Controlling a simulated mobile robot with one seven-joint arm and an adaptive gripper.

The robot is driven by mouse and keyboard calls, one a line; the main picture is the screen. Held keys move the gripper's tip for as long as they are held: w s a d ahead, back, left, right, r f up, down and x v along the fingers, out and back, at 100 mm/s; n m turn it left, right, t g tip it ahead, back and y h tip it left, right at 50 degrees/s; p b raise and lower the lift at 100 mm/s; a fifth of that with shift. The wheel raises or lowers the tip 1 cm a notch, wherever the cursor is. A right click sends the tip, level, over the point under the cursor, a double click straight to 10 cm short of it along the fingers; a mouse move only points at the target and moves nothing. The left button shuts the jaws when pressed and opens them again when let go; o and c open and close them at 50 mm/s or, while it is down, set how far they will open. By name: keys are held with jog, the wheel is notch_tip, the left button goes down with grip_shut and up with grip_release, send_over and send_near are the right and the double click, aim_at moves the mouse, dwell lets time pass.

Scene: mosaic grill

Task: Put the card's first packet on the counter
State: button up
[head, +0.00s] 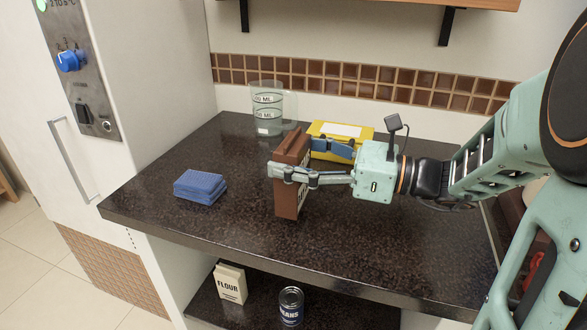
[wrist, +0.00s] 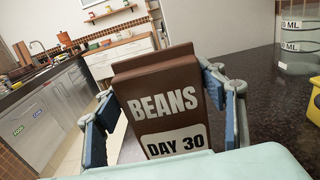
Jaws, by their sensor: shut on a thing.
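A brown packet (head: 289,199) is upright between the fingers of my gripper (head: 297,160) over the dark counter (head: 150,190). In the wrist view the packet (wrist: 165,108) reads "BEANS" and "DAY 30". My gripper (wrist: 158,95) is shut on its two sides. The packet's lower end is at or just above the counter top; I cannot tell if it touches. I see no readable card.
A blue folded cloth (head: 200,186) lies left of the packet. A clear measuring jug (head: 267,112) and a yellow box (head: 340,131) stand behind it. A flour bag (head: 230,284) and a beans can (head: 291,306) are on the lower shelf. The counter's front right is clear.

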jog(key=shift+f, duration=1.05)
jog(key=shift+d+f, duration=0.1)
jog(key=shift+f, duration=0.05)
jog(key=o, duration=1.6)
jog(key=shift+s+d, duration=0.1)
jog(key=shift+d, duration=0.1)
jog(key=p+v, duration=0.1)
jog(key=v, duration=1)
jog(key=shift+s+d+p, duration=0.1)
jog(key=shift+d+p, duration=0.2)
jog(key=shift+p, duration=0.1)
